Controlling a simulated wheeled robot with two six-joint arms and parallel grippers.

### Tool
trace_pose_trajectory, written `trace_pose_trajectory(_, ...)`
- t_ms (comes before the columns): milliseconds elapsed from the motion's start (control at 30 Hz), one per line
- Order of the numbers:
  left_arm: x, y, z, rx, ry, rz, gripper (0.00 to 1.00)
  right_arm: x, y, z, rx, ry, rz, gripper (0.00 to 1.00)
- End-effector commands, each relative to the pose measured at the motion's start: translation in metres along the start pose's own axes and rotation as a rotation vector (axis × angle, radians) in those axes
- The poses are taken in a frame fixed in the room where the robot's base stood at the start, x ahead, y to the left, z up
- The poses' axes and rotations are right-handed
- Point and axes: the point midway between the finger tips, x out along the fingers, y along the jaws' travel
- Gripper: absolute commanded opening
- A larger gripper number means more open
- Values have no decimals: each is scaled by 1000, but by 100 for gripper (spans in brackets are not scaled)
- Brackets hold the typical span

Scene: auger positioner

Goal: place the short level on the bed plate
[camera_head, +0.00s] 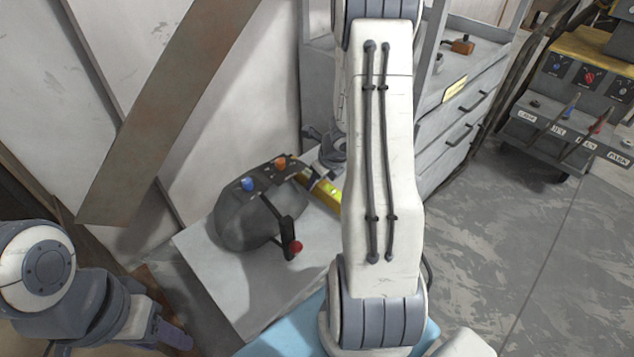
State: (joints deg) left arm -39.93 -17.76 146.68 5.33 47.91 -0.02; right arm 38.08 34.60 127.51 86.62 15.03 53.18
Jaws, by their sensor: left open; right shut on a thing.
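The short level (327,191), a yellow bar, shows just left of my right arm, above the grey table top. My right arm hides its right part. My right gripper (328,150) is partly hidden behind its own arm at the level's upper end. It is shut on the level, though the contact is hard to see. My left gripper (173,335) is open at the lower left, low and well away from the level. I cannot make out a separate bed plate; the flat grey top (213,257) is the only plate-like surface beside the level.
A dark grey control housing (245,222) with blue and orange knobs and a red-tipped lever stands on the grey top, close to the level. A drawer cabinet (462,125) stands behind right. A control panel (587,80) is at far right. Floor at right is clear.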

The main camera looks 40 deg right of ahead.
Motion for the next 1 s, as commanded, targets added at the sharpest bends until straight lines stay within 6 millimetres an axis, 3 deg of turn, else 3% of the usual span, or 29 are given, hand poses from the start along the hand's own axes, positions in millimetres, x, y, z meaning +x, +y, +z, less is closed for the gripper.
trace_pose_trajectory(33, -15, 1, -1, 0, 0, 0, 50, -17, 0, 7, -2, -2, -1, 0)
trace_pose_trajectory(500, -65, 5, -4, 0, 0, 0, 50, -92, -73, -33, 3, -1, -2, 0)
trace_pose_trajectory(700, -70, 5, -4, 0, 0, 0, 50, -102, -85, -41, 1, -1, 0, 0)
trace_pose_trajectory(1000, -70, 5, -4, 0, 0, 0, 50, -103, -86, -42, 0, 0, 0, 0)
